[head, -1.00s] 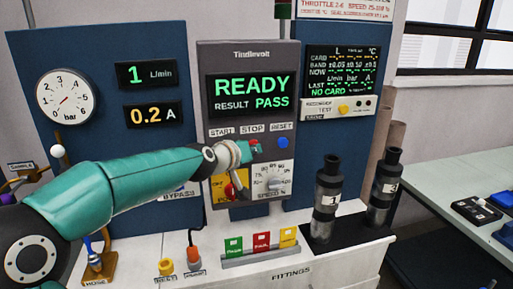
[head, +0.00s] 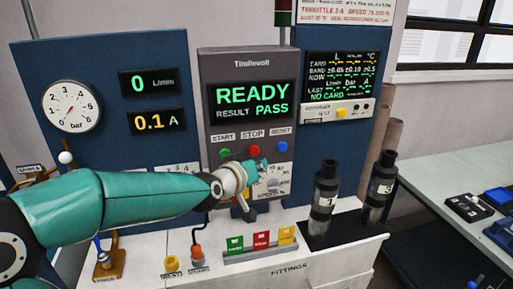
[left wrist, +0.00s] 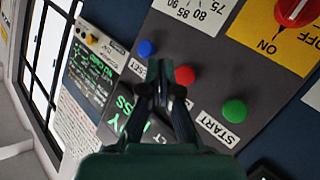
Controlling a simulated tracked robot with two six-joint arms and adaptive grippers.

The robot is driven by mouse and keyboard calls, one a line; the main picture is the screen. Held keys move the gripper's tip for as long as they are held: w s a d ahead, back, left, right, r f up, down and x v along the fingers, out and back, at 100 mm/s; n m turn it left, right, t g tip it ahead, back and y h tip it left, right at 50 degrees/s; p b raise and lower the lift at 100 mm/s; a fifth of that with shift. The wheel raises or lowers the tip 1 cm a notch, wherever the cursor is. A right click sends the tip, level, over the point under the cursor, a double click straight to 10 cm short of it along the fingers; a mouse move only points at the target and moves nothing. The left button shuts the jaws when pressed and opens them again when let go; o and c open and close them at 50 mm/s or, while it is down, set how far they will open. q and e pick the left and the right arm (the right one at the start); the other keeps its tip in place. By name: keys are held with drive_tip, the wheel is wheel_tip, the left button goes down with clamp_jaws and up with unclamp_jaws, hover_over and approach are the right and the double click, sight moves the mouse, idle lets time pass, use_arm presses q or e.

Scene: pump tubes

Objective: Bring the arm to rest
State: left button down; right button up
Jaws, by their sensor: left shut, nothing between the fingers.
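My left gripper (head: 258,168) is shut and empty in front of the grey Tindlevolt control panel (head: 217,62), just below its button row. In the left wrist view my left gripper (left wrist: 161,80) has its fingertips together between the blue reset button (left wrist: 147,48) and the red stop button (left wrist: 185,75). I cannot tell whether the tips touch the panel. The green start button (left wrist: 234,111) is to the right. In the head view my left arm covers the lower left of the panel and most of the speed knob. My right gripper is not in view.
Two dark tubes (head: 322,205) (head: 379,188) stand upright on the right of the white bench. Green, red and yellow cards stand in a rack (head: 258,252) at the front. A gauge (head: 71,106) hangs left. A side table (head: 440,180) stands right.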

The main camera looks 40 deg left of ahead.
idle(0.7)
use_arm(q)
drive_tip(key=s+d+f+m+g+h, duration=0.15)
drive_tip(key=d+f+g, duration=0.35)
drive_tip(key=f, duration=1)
drive_tip(key=s+d+f+m+g+h, duration=0.15)
drive_tip(key=d+f, duration=0.55)
drive_tip(key=f, duration=0.8)
drive_tip(key=s+d+f+m+g+h, duration=0.1)
drive_tip(key=s+d+f+g, duration=0.2)
drive_tip(key=s+d+f, duration=0.2)
drive_tip(key=s+d+f+g+h, duration=0.1)
drive_tip(key=s+d+f+g, duration=0.3)
drive_tip(key=s+f, duration=0.7)
drive_tip(key=s+d, duration=0.2)
drive_tip(key=s, duration=0.5)
drive_tip(key=shift+f+m+h, duration=0.3)
drive_tip(key=shift+f+m, duration=0.1)
drive_tip(key=shift+g, duration=0.25)
